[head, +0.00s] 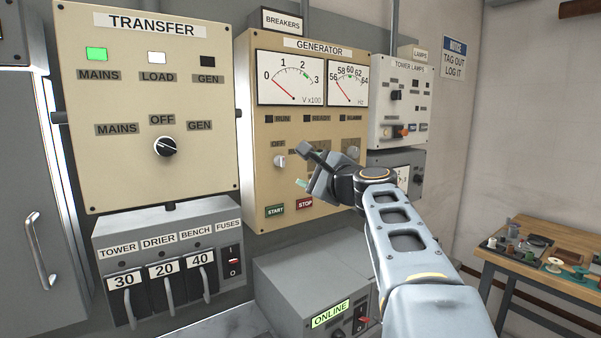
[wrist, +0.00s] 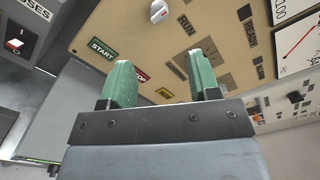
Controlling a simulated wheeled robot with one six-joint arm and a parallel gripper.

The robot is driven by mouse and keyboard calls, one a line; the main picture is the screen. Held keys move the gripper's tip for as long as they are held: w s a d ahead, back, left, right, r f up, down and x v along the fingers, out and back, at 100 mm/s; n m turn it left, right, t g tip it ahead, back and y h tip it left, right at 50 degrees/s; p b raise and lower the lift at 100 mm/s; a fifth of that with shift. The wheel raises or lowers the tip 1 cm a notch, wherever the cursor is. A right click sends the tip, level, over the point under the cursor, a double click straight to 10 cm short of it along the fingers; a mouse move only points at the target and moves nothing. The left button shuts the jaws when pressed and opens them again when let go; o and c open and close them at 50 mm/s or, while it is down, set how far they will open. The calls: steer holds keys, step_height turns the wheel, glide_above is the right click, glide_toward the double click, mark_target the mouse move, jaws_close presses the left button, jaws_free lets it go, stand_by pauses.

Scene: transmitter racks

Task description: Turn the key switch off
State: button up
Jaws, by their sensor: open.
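The key switch (head: 280,160) is a small pale, silvery knob on the cream generator panel (head: 262,190), below an OFF label and left of a partly hidden RUN label. I cannot tell which label it points at. In the wrist view the key switch (wrist: 158,11) is at the top edge, partly cut off, beyond the fingertips. My gripper (head: 303,183) is in front of the panel, below and right of the key switch, apart from it. In the wrist view my gripper (wrist: 162,72) has its two green fingers spread, with nothing between them.
The green START (head: 275,210) and red STOP (head: 304,204) labels are just below my gripper. Two meters (head: 291,78) are above. A transfer panel (head: 145,180) with a black knob is at left. A grey ONLINE box (head: 300,275) juts out below. A bench (head: 520,262) stands at right.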

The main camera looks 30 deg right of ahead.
steer(key=shift+s+d, duration=0.1)
steer(key=shift+s, duration=0.7)
steer(key=s+a+f+n+g+p, duration=0.1)
steer(key=s+a+f+n+g, duration=0.2)
steer(key=f, duration=0.4)
steer(key=f+n+g, duration=0.3)
steer(key=f+n, duration=0.2)
steer(key=f, duration=0.1)
steer(key=s+a+f+n+g+p, duration=0.1)
steer(key=s+a+f+n+g, duration=0.15)
steer(key=f, duration=0.45)
steer(key=s+a+f+n+g+h+p, duration=0.1)
steer(key=s+a+f+n+g+p, duration=0.4)
steer(key=s+a+f+n, duration=0.3)
steer(key=s+f+n+g, duration=0.1)
steer(key=s+n, duration=0.2)
steer(key=n, duration=0.1)
steer(key=shift+a+h, duration=0.2)
steer(key=shift+h, duration=0.2)
